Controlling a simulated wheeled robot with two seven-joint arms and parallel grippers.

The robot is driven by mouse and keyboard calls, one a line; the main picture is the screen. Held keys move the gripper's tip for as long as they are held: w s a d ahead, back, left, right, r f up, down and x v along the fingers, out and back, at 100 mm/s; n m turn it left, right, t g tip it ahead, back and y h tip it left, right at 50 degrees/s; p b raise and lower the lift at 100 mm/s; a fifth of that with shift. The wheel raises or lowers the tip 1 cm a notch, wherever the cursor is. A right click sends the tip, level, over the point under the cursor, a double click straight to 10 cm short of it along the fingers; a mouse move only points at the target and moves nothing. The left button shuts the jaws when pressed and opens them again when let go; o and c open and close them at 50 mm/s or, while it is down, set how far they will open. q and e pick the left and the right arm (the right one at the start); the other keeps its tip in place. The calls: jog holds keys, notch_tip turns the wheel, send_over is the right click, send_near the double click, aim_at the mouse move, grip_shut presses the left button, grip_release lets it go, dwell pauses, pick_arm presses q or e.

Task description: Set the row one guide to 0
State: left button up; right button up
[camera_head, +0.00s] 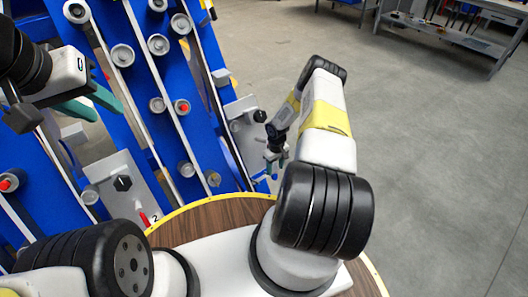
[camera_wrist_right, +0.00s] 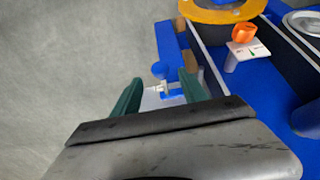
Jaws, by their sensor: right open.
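The blue harvester chassis (camera_head: 135,75) fills the left of the head view. I cannot tell which part is the row one guide. A grey plate with a black hex knob (camera_head: 122,183) sits at its lower end, beside a red pointer (camera_head: 144,218) and a digit 2. In the right wrist view an orange knob (camera_wrist_right: 243,33) stands over a small white marked plate (camera_wrist_right: 246,50). My right gripper (camera_wrist_right: 160,90) is open and empty, with a small blue-and-white part beyond its fingers; it also shows in the head view (camera_head: 276,160). My left gripper (camera_head: 95,103) has its green fingers apart over the chassis.
Several grey rollers (camera_head: 122,54) and pale rails line the chassis. Another grey bracket with a black knob (camera_head: 260,116) sits on its right side, near my right gripper. A grey workbench (camera_head: 450,35) stands far back. The concrete floor (camera_head: 430,150) to the right is clear.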

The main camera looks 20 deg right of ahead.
aim_at(275, 175)
notch_tip(275, 175, down, 5)
jog(key=shift+f, duration=0.15)
grip_shut()
dwell(0.4)
dwell(1.1)
